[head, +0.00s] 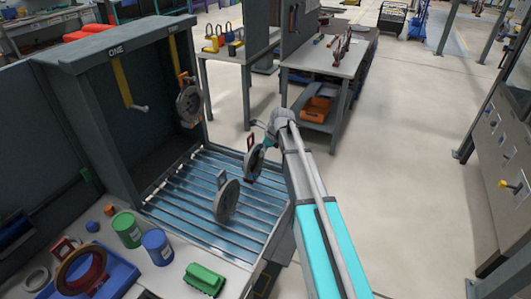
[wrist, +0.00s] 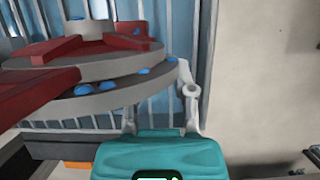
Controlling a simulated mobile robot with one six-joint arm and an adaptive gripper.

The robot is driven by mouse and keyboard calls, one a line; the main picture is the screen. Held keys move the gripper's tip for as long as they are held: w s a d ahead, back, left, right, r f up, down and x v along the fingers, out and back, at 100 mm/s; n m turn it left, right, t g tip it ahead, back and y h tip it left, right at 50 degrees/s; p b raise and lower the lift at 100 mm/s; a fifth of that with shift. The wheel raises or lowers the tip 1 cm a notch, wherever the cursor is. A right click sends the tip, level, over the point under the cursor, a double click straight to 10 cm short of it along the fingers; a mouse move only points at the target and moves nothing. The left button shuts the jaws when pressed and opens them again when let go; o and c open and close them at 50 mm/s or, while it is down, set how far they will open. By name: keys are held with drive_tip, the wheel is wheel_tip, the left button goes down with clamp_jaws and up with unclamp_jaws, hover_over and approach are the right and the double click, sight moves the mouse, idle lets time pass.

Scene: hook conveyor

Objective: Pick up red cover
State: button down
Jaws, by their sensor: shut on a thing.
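In the wrist view a round grey cover (wrist: 85,72) with red bars on top and blue bolts around its rim fills the upper left. My gripper (wrist: 160,105), with a teal body, has its pale fingers at the near edge of this cover and is shut on it. In the head view my gripper (head: 267,143) is over the right side of the roller conveyor, with the held cover (head: 254,163) tilted steeply at its tip. The exact finger contact is partly hidden by the cover. A dark red ring-shaped part (head: 98,272) sits in a blue tray at lower left.
Another grey disc (head: 227,201) stands on the roller conveyor (head: 185,200). A further disc (head: 189,104) hangs at the dark cabinet's right side; an empty yellow hook (head: 122,85) hangs inside. Green and blue cans (head: 157,247) stand at front left.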

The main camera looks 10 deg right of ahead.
drive_tip(key=s+r+p, duration=1.2)
drive_tip(key=s, duration=0.2)
drive_tip(key=shift+a+r, duration=0.35)
idle(1.4)
